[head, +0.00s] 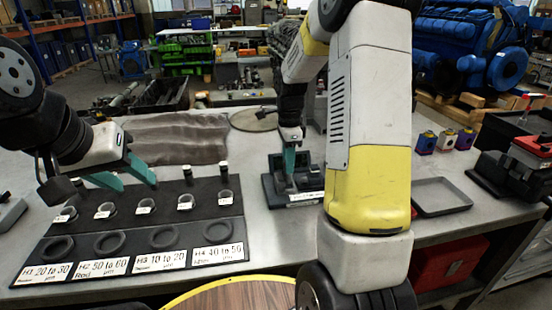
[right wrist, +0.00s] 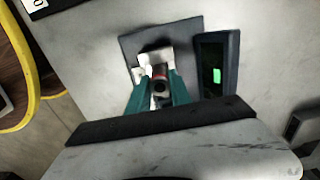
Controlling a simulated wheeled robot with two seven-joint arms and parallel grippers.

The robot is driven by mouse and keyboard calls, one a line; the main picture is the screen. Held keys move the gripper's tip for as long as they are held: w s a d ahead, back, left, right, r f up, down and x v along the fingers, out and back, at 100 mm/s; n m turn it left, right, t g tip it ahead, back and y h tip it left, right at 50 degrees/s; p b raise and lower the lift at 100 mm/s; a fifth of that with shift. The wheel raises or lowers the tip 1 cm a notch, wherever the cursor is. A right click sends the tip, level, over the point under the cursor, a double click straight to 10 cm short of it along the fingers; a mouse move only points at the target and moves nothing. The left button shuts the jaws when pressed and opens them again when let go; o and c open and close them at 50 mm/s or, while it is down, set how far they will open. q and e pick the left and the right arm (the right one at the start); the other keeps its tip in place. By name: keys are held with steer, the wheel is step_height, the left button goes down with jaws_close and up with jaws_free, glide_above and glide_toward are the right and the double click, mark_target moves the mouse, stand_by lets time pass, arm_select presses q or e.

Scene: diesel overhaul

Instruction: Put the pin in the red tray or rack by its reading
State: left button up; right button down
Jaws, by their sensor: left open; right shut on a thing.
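My right gripper (head: 290,165) reaches down to a dark measuring stand (head: 310,185) in the middle of the bench. In the right wrist view its teal fingers (right wrist: 158,95) are shut on the pin (right wrist: 160,86), a small dark cylinder with a reddish band, at the stand's metal seat (right wrist: 152,60). A display (right wrist: 217,70) beside it glows green; its reading is illegible. The black rack (head: 85,250) at the left has ring places labelled H1 20 to 30, H2 50 to 60, H3 10 to 20 and H4 40 to 50. My left gripper (head: 138,186) is open and empty above the rack's back. I cannot identify a red tray.
A grey tray (head: 440,195) lies right of my right arm, which hides part of the bench. Small coloured blocks (head: 447,140) and a black-and-red device (head: 525,155) stand further right. A red case (head: 450,265) is below the bench. A grey cloth (head: 175,138) lies behind the rack.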

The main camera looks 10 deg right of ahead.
steer(key=shift+r, duration=1.9)
